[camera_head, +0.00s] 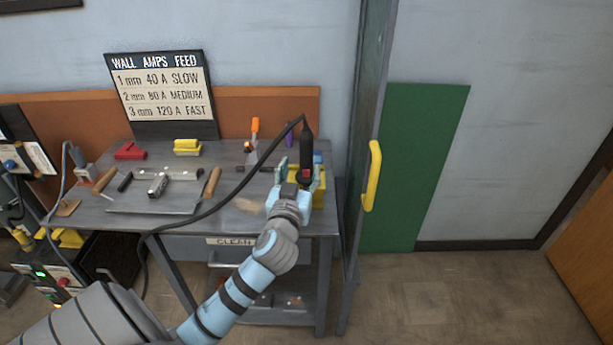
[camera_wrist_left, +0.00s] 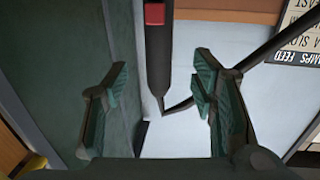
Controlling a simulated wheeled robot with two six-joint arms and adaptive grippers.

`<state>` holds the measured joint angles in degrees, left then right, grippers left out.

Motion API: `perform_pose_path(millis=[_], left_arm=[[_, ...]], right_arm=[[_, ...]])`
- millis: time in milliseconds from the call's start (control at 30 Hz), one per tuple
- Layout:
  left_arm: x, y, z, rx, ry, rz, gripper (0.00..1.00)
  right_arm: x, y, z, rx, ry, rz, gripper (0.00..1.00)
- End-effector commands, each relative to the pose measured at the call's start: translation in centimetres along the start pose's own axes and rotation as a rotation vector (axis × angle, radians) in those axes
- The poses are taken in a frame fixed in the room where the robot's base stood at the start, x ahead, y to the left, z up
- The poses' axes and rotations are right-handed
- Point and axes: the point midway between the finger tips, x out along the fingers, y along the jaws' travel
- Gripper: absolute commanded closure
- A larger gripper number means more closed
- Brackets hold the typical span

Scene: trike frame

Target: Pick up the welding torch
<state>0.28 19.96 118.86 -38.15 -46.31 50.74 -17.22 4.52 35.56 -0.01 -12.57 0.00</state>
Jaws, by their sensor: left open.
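The welding torch (camera_head: 307,150) is a black handle with a red button, standing roughly upright at the right end of the workbench. A black cable runs from its top. In the left wrist view the torch (camera_wrist_left: 158,60) shows between the two green fingers, with its red button near the top edge. My left gripper (camera_head: 300,168) is open at the torch, with a finger to each side. In the left wrist view the gripper (camera_wrist_left: 162,78) has visible gaps on both sides of the handle. The torch's lower end is hidden in the head view. My right gripper is not in view.
A yellow holder or block (camera_head: 321,186) is beside the torch. The workbench (camera_head: 125,222) carries hand tools, a red block (camera_head: 130,150) and a yellow block (camera_head: 187,147). A grey post with a yellow handle (camera_head: 372,176) stands close on the right. The cable (camera_head: 235,190) crosses the bench.

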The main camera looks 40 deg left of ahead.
Motion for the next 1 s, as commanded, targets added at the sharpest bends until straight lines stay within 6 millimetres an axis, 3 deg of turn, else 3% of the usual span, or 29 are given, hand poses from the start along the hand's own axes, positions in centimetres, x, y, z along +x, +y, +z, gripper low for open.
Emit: perform_pose_path(millis=[400, 667, 1000], left_arm=[[7.1, 0.1, 0.2, 0.001, -0.001, 0.002, 0.48], [7.8, 0.1, 0.2, 0.001, -0.002, 0.003, 0.48], [7.8, 0.2, 0.1, 0.001, 0.000, 0.005, 1.00]], right_arm=[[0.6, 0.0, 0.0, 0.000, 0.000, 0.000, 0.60], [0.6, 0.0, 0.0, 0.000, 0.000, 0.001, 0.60], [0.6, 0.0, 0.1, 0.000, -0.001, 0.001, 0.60]])
